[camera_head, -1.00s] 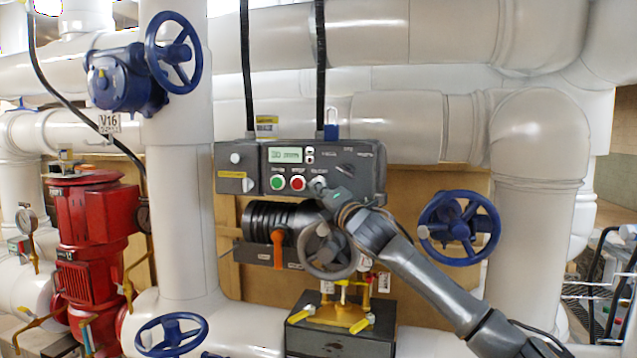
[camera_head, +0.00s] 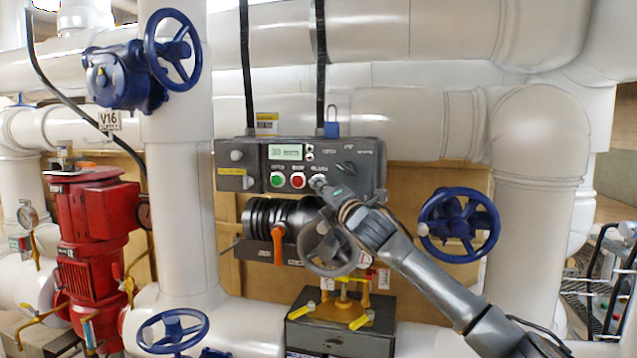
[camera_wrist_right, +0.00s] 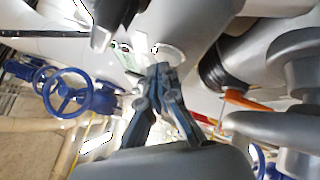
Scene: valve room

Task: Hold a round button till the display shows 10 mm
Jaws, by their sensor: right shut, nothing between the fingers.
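A grey control box (camera_head: 226,160) is fixed in front of the pipes, with a small lit display (camera_head: 285,152) that seems to read 30 mm; the digits are small. Below the display are a round green button (camera_head: 277,180), a round red button (camera_head: 298,180) and a pale round button (camera_head: 317,179) to their right. My right gripper (camera_head: 324,187) is shut and empty, its tip at the pale button and partly covering it. I cannot tell whether it touches or presses. In the right wrist view the closed fingers (camera_wrist_right: 160,72) point toward the box. My left gripper is not in view.
Below the box are a grey handwheel (camera_head: 326,248) and an orange lever (camera_head: 278,246), close to my right arm. A blue handwheel (camera_head: 459,221) stands to the right of them. A red pump (camera_head: 92,225) is at the left.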

